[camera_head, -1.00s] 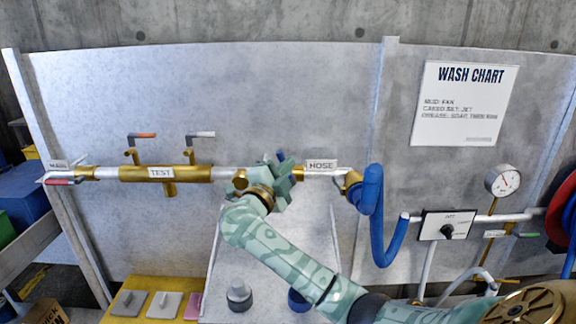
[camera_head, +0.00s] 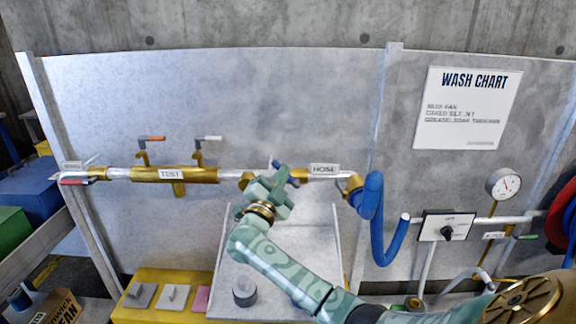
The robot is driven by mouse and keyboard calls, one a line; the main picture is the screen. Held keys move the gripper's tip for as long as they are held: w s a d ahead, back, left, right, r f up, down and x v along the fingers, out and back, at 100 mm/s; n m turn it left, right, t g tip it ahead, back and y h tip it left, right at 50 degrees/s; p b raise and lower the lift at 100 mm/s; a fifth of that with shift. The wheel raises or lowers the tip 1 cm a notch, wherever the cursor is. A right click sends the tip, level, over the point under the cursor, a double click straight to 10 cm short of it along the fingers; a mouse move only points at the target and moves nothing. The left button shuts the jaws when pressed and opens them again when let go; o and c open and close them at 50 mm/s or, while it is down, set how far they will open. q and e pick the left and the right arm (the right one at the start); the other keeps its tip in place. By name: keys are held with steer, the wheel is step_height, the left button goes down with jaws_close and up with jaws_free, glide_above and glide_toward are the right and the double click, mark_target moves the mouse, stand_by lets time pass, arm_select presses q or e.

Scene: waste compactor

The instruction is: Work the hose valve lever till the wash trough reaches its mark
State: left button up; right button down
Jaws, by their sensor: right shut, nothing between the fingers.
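My right gripper (camera_head: 270,190) is shut and empty, in front of the pipe just left of the HOSE label (camera_head: 324,169). A blue lever end (camera_head: 277,165) shows just above it; the rest of that valve is mostly hidden behind the gripper. I cannot tell whether gripper and lever touch. A pale sloped tray-like surface (camera_head: 325,240) lies below the pipe, partly covered by my arm. I cannot tell whether it is the wash trough, and no water or level mark is clear. My left gripper is out of view.
The brass TEST section (camera_head: 200,175) carries an orange lever (camera_head: 152,138) and a white lever (camera_head: 208,138) on the left. A blue hose (camera_head: 372,215) hangs at right, near a dial gauge (camera_head: 504,184) and a selector box (camera_head: 447,226). A yellow bench (camera_head: 150,315) stands below left.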

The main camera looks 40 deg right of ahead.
steer(key=shift+w+a+f+n+t+y+p, duration=0.35)
steer(key=shift+f+n+t+y+p, duration=0.35)
steer(key=shift+n+t, duration=1.1)
steer(key=shift+w+a+f+n+t+y+p, duration=0.25)
steer(key=shift+f+n+t+y+p, duration=0.4)
steer(key=shift+n, duration=2.1)
steer(key=shift+w+a+f+n+t+y+p, duration=0.35)
steer(key=shift+f+n+t+y+p, duration=0.3)
steer(key=shift+n+t, duration=1.2)
steer(key=shift+a+n, duration=0.1)
steer(key=shift+n, duration=0.5)
